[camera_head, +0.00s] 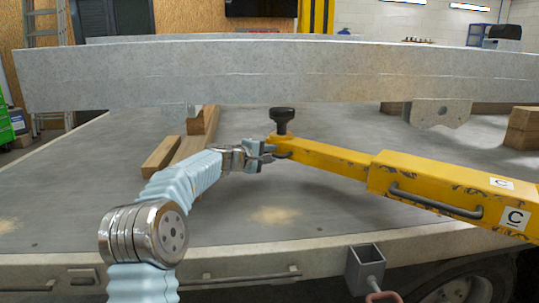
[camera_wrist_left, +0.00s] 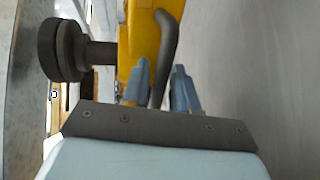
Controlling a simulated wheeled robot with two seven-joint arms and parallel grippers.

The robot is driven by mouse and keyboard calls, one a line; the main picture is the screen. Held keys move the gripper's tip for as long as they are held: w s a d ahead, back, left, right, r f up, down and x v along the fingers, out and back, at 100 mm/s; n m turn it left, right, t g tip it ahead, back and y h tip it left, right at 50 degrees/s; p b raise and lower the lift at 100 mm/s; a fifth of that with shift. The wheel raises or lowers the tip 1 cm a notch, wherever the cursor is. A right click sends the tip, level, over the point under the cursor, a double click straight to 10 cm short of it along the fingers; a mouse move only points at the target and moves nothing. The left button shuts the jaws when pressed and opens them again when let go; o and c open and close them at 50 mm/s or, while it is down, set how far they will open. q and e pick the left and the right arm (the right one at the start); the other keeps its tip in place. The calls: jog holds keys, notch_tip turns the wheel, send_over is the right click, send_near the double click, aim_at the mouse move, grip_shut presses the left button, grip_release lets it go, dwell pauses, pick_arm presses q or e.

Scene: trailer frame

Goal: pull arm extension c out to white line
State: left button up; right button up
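The yellow arm extension C reaches in from the right. Its thick outer sleeve (camera_head: 430,186) bears white "C" labels, and a thinner inner bar (camera_head: 325,160) sticks out to the left. A black knob (camera_head: 283,118) stands on the inner bar's end; it also shows in the wrist view (camera_wrist_left: 62,50). A dark handle (camera_wrist_left: 168,45) on the bar runs between the fingers of my left gripper (camera_head: 266,154), which look closed on it. The same fingers show in the wrist view (camera_wrist_left: 160,88). I cannot make out a white line. My right gripper is not in view.
A long grey metal beam (camera_head: 250,72) crosses behind the bar. Wooden blocks (camera_head: 180,150) lie on the grey trailer bed (camera_head: 330,215) behind my left arm. A side rail (camera_head: 230,262) runs along the front. The bed in front of the bar is clear.

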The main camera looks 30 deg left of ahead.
pick_arm(q)
jog(key=shift+o, duration=0.3)
jog(key=shift+d, duration=0.1)
jog(key=b+v, duration=0.2)
jog(key=v, duration=1.1)
jog(key=shift+s+b, duration=0.3)
jog(key=shift+s, duration=0.05)
